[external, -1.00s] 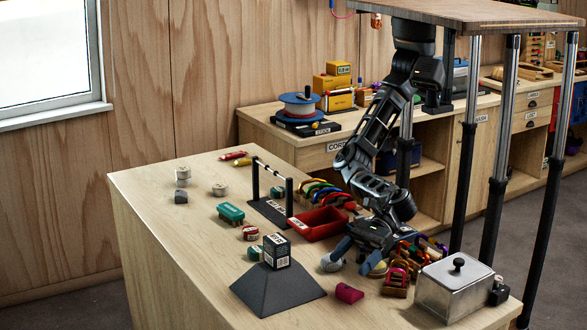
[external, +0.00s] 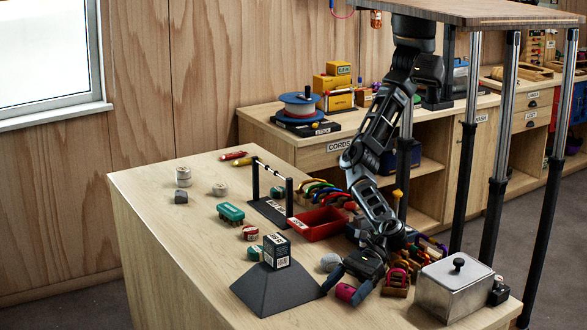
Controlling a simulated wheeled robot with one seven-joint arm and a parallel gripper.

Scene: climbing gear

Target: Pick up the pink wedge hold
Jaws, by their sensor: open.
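The pink wedge hold (external: 345,292) lies on the wooden table, to the right of the dark pyramid block. My gripper (external: 346,288) points down at it with its jaws open. One finger is on the left of the hold and the other on the right, so the hold shows between them. The gripper partly covers the hold's upper side. I cannot tell whether either finger touches it.
The dark pyramid (external: 278,290) with a small black box (external: 276,250) on top stands close on the left. A grey rounded hold (external: 330,262) is just behind. A metal box (external: 455,288) and colourful gear (external: 396,283) are at right. A red tray (external: 318,224) is farther back.

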